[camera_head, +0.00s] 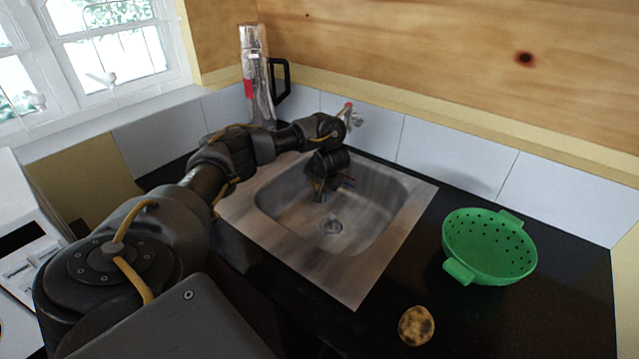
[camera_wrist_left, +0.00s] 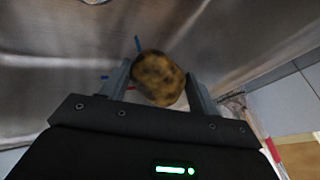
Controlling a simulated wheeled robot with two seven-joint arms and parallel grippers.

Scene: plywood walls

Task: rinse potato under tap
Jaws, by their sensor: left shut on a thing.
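A brown, dark-spotted potato (camera_wrist_left: 158,78) sits between the fingers of my left gripper (camera_wrist_left: 160,88) in the left wrist view. My left gripper (camera_head: 322,192) also shows in the head view, pointing down inside the steel sink (camera_head: 258,238), where its fingertips and the potato are hard to make out. The tap (camera_head: 350,116) is at the sink's back edge, partly hidden behind my left arm; I cannot see whether water runs. A second spotted potato (camera_head: 416,325) lies on the dark counter at the front right. My right gripper is out of view.
A green colander (camera_head: 489,247) stands on the counter right of the sink. A shiny metal jug with a black handle (camera_head: 257,75) stands at the back left corner, behind my arm. A tiled wall (camera_head: 450,158) borders the back. The dark counter between sink and colander is clear.

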